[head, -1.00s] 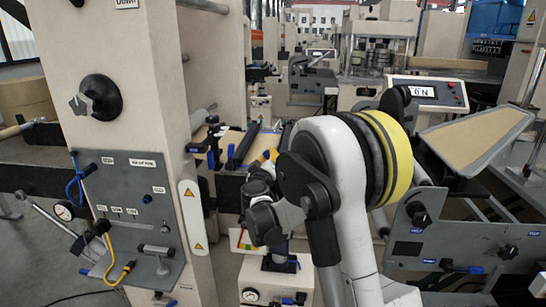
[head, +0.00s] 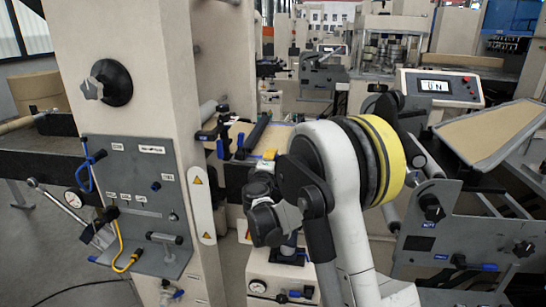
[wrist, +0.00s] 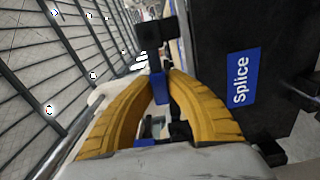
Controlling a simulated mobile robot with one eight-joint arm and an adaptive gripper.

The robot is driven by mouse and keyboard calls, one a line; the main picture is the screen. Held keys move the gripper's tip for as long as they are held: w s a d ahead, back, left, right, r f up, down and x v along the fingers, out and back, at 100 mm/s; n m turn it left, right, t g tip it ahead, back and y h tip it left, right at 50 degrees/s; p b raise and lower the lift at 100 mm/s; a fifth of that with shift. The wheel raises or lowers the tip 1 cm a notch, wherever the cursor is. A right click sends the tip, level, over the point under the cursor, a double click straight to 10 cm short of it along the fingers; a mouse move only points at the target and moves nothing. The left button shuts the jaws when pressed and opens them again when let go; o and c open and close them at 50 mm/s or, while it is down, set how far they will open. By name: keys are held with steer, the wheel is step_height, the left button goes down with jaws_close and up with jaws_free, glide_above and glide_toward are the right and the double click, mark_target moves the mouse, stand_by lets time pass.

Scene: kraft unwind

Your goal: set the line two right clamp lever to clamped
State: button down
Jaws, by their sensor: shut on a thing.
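In the wrist view, the two yellow fingers of my gripper (wrist: 160,76) close in on a blue handle piece (wrist: 158,91), which shows between their tips. A black block (wrist: 155,32) is just beyond it. No label on this blue piece can be read, so I cannot tell which clamp lever it is. In the head view, my gripper (head: 268,155) shows only as a little yellow behind my grey wrist. It is at the splice table, beside a long black-and-blue bar (head: 252,136). My wrist hides the gripped piece there.
A dark panel with a blue "Splice" label (wrist: 240,78) stands close on the right in the wrist view. A beige column with a grey control panel (head: 138,200) stands to the left in the head view. A grey side plate with knobs (head: 440,235) is on the right.

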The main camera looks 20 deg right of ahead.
steer(key=shift+f+n, duration=0.2)
steer(key=shift+n, duration=0.2)
steer(key=c, duration=1.3)
jaws_free()
steer(key=shift+c, duration=0.2)
steer(key=v, duration=1.2)
